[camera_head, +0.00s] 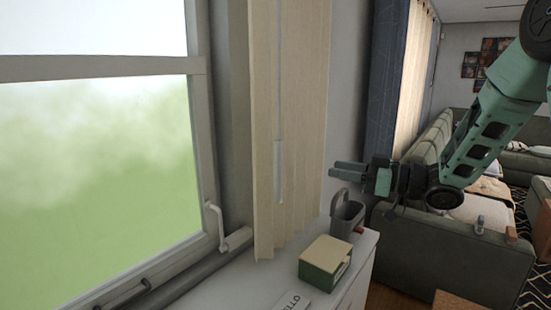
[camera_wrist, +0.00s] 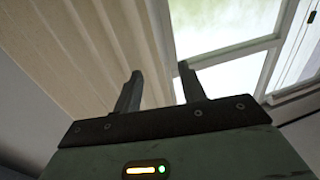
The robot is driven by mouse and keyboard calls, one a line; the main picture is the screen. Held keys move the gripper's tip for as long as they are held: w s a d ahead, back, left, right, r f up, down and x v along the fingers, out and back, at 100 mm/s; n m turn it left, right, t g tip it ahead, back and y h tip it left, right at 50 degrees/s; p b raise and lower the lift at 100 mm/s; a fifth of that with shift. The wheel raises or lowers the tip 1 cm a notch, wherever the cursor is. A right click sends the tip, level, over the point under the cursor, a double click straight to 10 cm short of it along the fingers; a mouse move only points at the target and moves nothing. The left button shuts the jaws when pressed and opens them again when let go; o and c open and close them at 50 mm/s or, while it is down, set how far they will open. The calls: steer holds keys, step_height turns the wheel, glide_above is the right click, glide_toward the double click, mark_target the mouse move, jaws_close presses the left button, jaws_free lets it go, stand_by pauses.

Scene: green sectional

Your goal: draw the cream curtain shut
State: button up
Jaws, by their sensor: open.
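The cream curtain (camera_head: 305,110) hangs in vertical folds at the right side of the window (camera_head: 100,150), gathered there, with most of the glass bare. A thin pale wand (camera_head: 279,170) hangs down its front. My gripper (camera_head: 335,170) is to the right of the curtain in the head view, its fingers pointing left. In the wrist view my gripper (camera_wrist: 160,82) is open and empty, with the curtain (camera_wrist: 75,50) beyond and to the left of the fingers and the window glass (camera_wrist: 225,35) to the right. I cannot tell the exact gap to the curtain.
A white cabinet (camera_head: 235,292) stands below the curtain. On it are a green and cream box (camera_head: 325,262) and a grey caddy (camera_head: 346,214). A window handle (camera_head: 216,228) sticks out at the frame. A green sofa (camera_head: 450,250) and a dark blue curtain (camera_head: 384,75) are to the right.

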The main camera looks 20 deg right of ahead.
mark_target(282, 161)
steer(key=p+x, duration=0.5)
steer(key=x, duration=1.1)
steer(key=shift+w+a+p, duration=0.2)
steer(key=shift+a+p, duration=0.15)
jaws_close()
